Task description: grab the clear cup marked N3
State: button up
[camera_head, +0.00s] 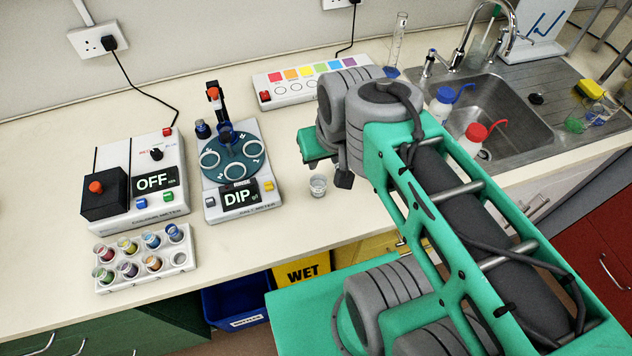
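A small clear cup (318,186) stands upright on the cream bench, just right of the device reading DIP. Any marking on it is too small to read. My arm reaches in from the lower right. My gripper (343,179) is just right of the cup and close to it; a dark finger part shows there, under the grey joints. The rest of the gripper is hidden behind my arm, so its opening and any contact with the cup cannot be told.
The DIP device (245,206) with a round dial stands left of the cup. Further left are the OFF device (110,205) and a white rack (108,282) of colored vials. A color-patch panel (285,93) lies behind. A sink (512,105) is at right.

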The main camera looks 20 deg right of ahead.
aim_at(319, 182)
jog(key=u, duration=0.45)
jog(key=k, duration=1.05)
jog(key=u, duration=1)
jog(key=i, duration=0.35)
jog(key=z, duration=0.3)
